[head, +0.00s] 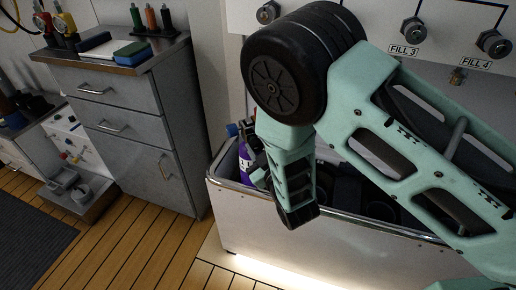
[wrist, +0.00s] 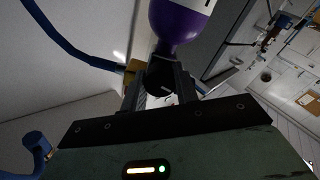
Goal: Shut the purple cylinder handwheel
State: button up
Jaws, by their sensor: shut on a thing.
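The purple cylinder (head: 244,163) stands inside the left end of the metal bin in the head view, partly hidden by my arm. In the wrist view the purple cylinder (wrist: 180,22) shows at the top, with a white band. My gripper (wrist: 160,92) has its two dark fingers on either side of a dark round part at the cylinder's end, which looks like the handwheel (wrist: 160,73). The fingers are shut on it. In the head view my gripper (head: 262,179) is beside the cylinder, and its grip is too small to make out.
The bin's metal rim (head: 345,220) runs in front. A panel with fittings (head: 413,30) is behind my arm. A blue hose (wrist: 66,42) and a blue knob (wrist: 36,143) lie left in the wrist view.

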jog(key=m+b, duration=0.1)
jog(key=m, duration=0.3)
jog(key=shift+f, duration=0.15)
jog(key=m+b, duration=0.2)
jog(key=m, duration=0.1)
jog(key=shift+m, duration=0.3)
jog(key=m+b, duration=0.2)
jog(key=m, duration=0.2)
jog(key=shift+g, duration=0.3)
jog(key=shift+m+b, duration=0.7)
jog(key=shift+m, duration=1.1)
jog(key=o, duration=1)
jog(key=shift+c, duration=0.2)
jog(key=shift+s+d, duration=0.1)
